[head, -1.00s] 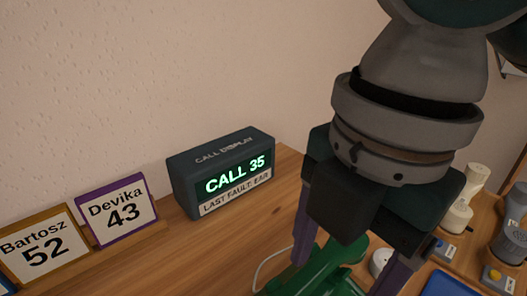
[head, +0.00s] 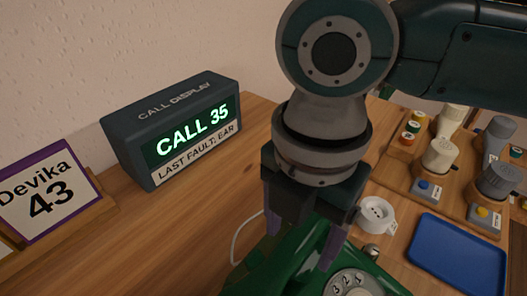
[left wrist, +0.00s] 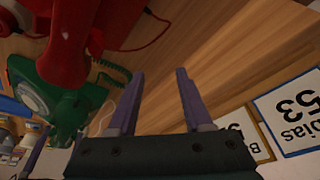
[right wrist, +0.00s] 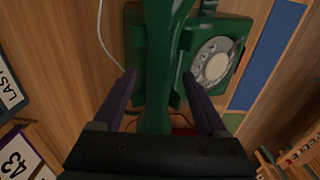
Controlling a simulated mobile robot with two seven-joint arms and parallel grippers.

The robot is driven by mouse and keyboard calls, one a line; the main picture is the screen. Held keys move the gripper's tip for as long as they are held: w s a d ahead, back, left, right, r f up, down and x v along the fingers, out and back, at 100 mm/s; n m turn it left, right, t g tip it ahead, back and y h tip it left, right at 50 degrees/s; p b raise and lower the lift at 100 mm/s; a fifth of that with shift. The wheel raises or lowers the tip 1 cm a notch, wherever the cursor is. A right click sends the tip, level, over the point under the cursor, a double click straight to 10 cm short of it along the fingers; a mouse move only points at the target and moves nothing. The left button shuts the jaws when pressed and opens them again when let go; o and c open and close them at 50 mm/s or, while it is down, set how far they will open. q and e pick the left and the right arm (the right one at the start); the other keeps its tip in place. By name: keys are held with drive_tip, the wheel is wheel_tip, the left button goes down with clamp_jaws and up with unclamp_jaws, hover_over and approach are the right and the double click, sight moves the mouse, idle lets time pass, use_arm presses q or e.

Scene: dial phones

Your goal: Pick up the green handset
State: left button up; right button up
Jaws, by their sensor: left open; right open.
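The green handset (right wrist: 160,65) lies on its green dial phone (head: 300,272) in the right wrist view. My right gripper (head: 302,245) is above the phone in the head view, pointing down. In the right wrist view its open fingers (right wrist: 160,82) stand on either side of the handset, which runs between them; I cannot tell whether they touch it. My left gripper (left wrist: 158,75) is open and empty over the wooden table. The green phone (left wrist: 60,95) also shows in the left wrist view, partly behind a red object.
A call display (head: 175,130) reads CALL 35, LAST FAULT: EAR. A Devika 43 card (head: 45,195) stands left of it. A white round socket (head: 375,214), a blue tray (head: 458,258) and a wooden board with knobs are at right. A red phone (left wrist: 70,45) is near my left gripper.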

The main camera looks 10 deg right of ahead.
drive_tip(key=shift+f, duration=0.15)
clamp_jaws()
idle(0.5)
